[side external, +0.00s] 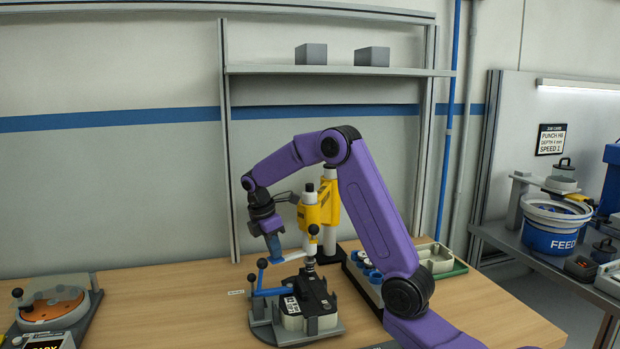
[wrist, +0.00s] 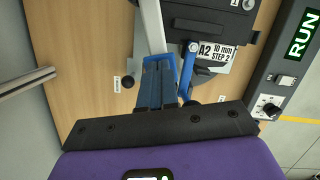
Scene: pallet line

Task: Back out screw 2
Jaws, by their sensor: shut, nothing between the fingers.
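My gripper (side external: 274,248) points down left of the yellow driver unit (side external: 318,208) on its post. Its blue fingers (wrist: 157,70) are shut with nothing between them. A pale bar (wrist: 151,25) runs from the fingertips toward the driver; I cannot tell whether they touch. Below the driver, a dark-topped unit (side external: 316,292) sits in a grey fixture (side external: 262,322) with blue levers (side external: 260,278).
White cups in a rack (side external: 366,272) and a green-edged tray (side external: 440,260) stand to the right. A round orange fixture (side external: 52,303) is at far left. A control box with "RUN" (wrist: 303,35) shows in the wrist view.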

